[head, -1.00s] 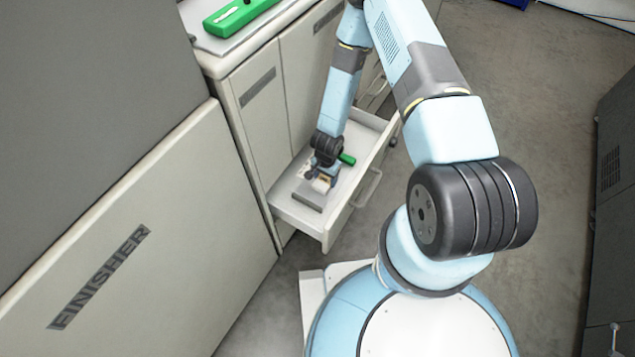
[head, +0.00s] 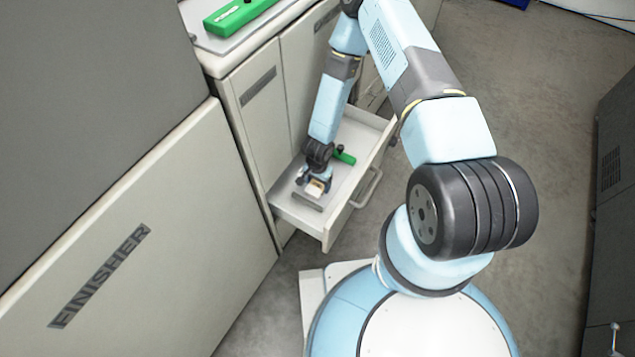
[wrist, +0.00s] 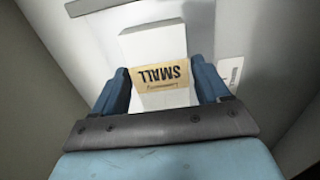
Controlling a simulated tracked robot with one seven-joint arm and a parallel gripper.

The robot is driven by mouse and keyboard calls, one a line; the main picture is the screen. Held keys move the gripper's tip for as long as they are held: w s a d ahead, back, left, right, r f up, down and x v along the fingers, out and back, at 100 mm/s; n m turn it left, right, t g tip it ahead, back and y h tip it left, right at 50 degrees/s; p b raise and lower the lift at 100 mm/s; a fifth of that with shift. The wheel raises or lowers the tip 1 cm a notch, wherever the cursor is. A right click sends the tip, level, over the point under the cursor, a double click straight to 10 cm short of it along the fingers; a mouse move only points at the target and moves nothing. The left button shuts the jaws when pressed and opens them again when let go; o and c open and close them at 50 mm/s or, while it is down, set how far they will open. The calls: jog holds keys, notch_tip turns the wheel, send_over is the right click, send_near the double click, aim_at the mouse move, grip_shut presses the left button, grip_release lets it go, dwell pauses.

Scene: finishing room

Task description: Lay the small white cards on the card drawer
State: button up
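The small white cards (wrist: 155,46) are a white stack with a tan band reading "SMALL" (wrist: 158,76). In the head view the stack (head: 315,189) is over the near end of the open card drawer (head: 347,195). My gripper (wrist: 160,80) has one blue finger on each side of the banded stack, close against it, and looks shut on it. In the head view my gripper (head: 314,184) points down inside the drawer. I cannot tell whether the stack touches the drawer floor.
A grey bar (head: 307,202) lies in front of the stack near the drawer's end. A green object (head: 344,156) lies farther back in the drawer. A larger green object (head: 236,16) sits on the cabinet top. The finisher's panel (head: 130,260) stands to the left.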

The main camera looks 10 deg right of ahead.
aim_at(318, 184)
jog(key=shift+o, duration=1.2)
jog(key=shift+r, duration=0.1)
notch_tip(318, 184, up, 12)
jog(key=shift+r, duration=0.15)
